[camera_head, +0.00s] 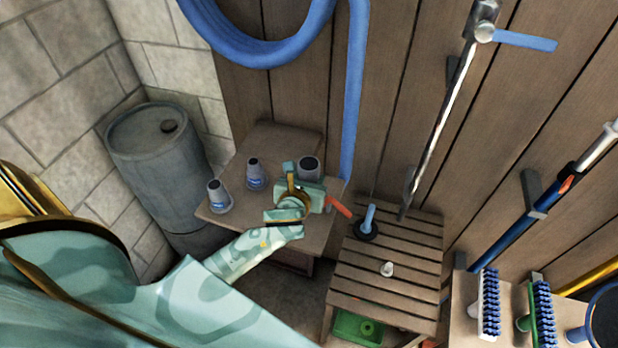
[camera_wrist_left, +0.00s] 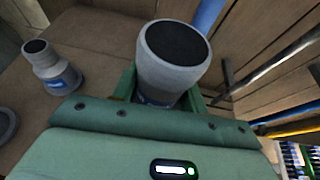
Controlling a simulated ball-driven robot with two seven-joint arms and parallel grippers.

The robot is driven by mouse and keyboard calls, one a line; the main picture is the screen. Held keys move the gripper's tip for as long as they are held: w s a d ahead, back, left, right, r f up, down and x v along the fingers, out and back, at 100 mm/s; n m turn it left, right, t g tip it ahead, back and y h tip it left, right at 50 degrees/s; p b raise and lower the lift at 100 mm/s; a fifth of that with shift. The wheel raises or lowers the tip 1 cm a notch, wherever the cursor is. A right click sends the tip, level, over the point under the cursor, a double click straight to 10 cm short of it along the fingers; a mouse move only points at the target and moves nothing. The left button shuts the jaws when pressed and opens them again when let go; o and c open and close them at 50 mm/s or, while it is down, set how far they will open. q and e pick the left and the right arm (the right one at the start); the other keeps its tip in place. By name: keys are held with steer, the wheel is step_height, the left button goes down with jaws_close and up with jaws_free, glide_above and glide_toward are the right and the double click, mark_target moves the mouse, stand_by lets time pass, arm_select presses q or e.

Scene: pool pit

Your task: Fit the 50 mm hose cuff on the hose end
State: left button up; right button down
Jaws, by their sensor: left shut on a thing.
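My left gripper (camera_head: 300,188) is shut on a grey hose cuff (camera_head: 308,168) over the small wooden table. In the left wrist view the cuff (camera_wrist_left: 172,72) stands between the green fingers (camera_wrist_left: 160,98), its wide dark opening facing up and a blue label partly hidden low on its side. Two other grey cuffs, one nearer (camera_head: 218,197) and one farther back (camera_head: 256,176), stand on the table to the left. The blue hose (camera_head: 354,90) hangs down the wooden wall just right of the held cuff. Its end is not clearly visible. The size markings cannot be read. My right gripper is not in view.
The wooden table (camera_head: 240,222) has bare room in front of the cuffs. A grey barrel (camera_head: 165,165) stands left. A slatted stand (camera_head: 385,285) with a blue-handled tool (camera_head: 367,226) is right. A metal pole (camera_head: 440,120) leans against the wall, and brushes (camera_head: 490,300) stand lower right.

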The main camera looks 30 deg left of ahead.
arm_select(q)
steer(key=shift+f, duration=0.15)
steer(key=shift+f+b, duration=0.5)
steer(key=shift+f, duration=0.3)
steer(key=shift+f, duration=0.2)
steer(key=shift+f, duration=0.3)
steer(key=shift+f+b, duration=0.2)
steer(key=shift+b, duration=0.15)
steer(key=shift+f, duration=0.35)
steer(key=o, duration=1.6)
steer(key=shift+c, duration=0.2)
